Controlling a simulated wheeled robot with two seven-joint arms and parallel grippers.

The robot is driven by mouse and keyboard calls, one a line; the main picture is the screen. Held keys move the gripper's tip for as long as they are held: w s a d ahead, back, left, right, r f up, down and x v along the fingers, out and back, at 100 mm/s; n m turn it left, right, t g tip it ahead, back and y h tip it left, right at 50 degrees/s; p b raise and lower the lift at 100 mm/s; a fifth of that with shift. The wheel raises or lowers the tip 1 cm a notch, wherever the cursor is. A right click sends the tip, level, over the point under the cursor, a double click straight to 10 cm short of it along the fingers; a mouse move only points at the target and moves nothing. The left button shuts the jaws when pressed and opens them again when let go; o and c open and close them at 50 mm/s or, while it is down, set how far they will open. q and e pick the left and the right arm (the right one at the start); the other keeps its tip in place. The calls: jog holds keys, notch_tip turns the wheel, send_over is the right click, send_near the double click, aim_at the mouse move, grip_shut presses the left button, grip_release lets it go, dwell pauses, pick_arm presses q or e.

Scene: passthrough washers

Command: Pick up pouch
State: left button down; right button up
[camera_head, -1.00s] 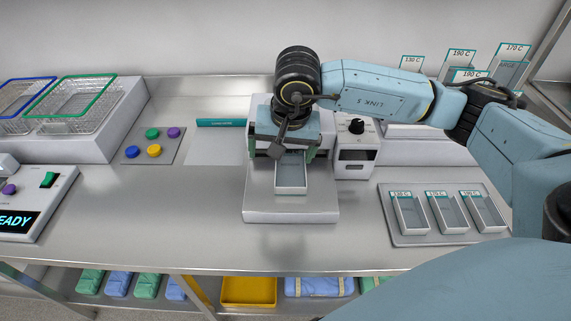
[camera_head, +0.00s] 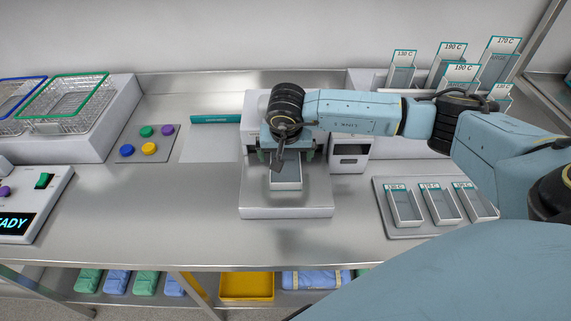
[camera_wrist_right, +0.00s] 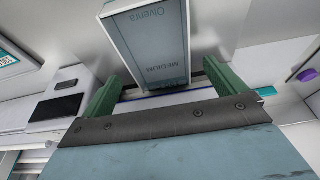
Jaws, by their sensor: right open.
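A grey pouch (camera_head: 286,181) with pale edges lies on the front of a white bench machine (camera_head: 285,205) in the head view. In the right wrist view the pouch (camera_wrist_right: 150,45) shows the print "Olvenra" and "MEDIUM". My right gripper (camera_head: 283,155) is over the machine at the pouch's far end. In the wrist view its two green fingers (camera_wrist_right: 160,84) are spread apart, with the pouch's near end between them or just beyond; contact cannot be told. The gripper hides part of the machine and pouch. My left gripper is not in view.
A tray (camera_head: 412,233) with several labelled pouches is at right. A white unit with a small screen (camera_head: 350,160) stands close beside the machine. Wire baskets (camera_head: 72,98) and a pad with coloured buttons (camera_head: 160,157) are at left. The front worktop is mostly clear.

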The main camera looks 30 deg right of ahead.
jog(key=shift+x, duration=1.15)
jog(key=c, duration=1.1)
jog(key=shift+s+a+r, duration=0.25)
jog(key=shift+s+r, duration=0.05)
jog(key=shift+r, duration=0.1)
jog(key=s+a+r, duration=0.2)
jog(key=s, duration=0.1)
jog(key=s+a+r, duration=0.2)
jog(key=s+r, duration=0.1)
jog(key=s, duration=0.1)
jog(key=s+a+r+b, duration=0.1)
jog(key=s+a+r, duration=0.1)
jog(key=s+a, duration=0.1)
jog(key=shift+s+r, duration=0.15)
jog(key=shift+s, duration=0.55)
